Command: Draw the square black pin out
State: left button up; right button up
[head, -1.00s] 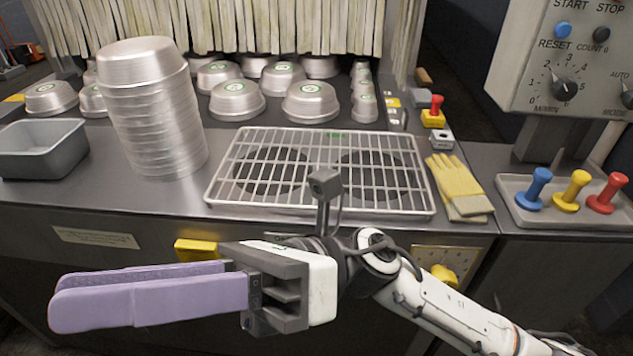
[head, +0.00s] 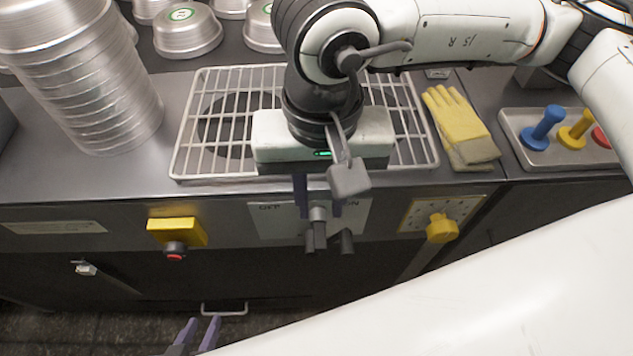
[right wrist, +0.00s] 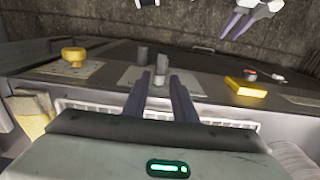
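On the front panel under the wire rack, two dark pins stick out of a pale lettered plate (head: 268,220). One pin (head: 315,238) has a lighter grey collar, and the other dark pin (head: 346,241) is just right of it. I cannot tell for sure which is the square one. My right gripper (head: 318,212) points down with its two purple fingers apart, one on each side of the collared pin. The right wrist view shows this pin (right wrist: 161,66) between the fingertips, with gaps beside it. My left gripper (head: 198,330) is low in front, its fingers apart and empty.
A yellow box with a red button (head: 177,232) is left of the plate, and a yellow knob (head: 441,229) is right. Above are the wire rack (head: 190,150), stacked pans (head: 110,100), yellow gloves (head: 460,125) and a tray of coloured pegs (head: 515,122). A handle (head: 224,310) is below.

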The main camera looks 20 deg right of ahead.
aim_at(319, 233)
notch_tip(319, 233, down, 8)
jog(key=shift+f+p, duration=0.1)
jog(key=shift+p, duration=0.2)
grip_shut()
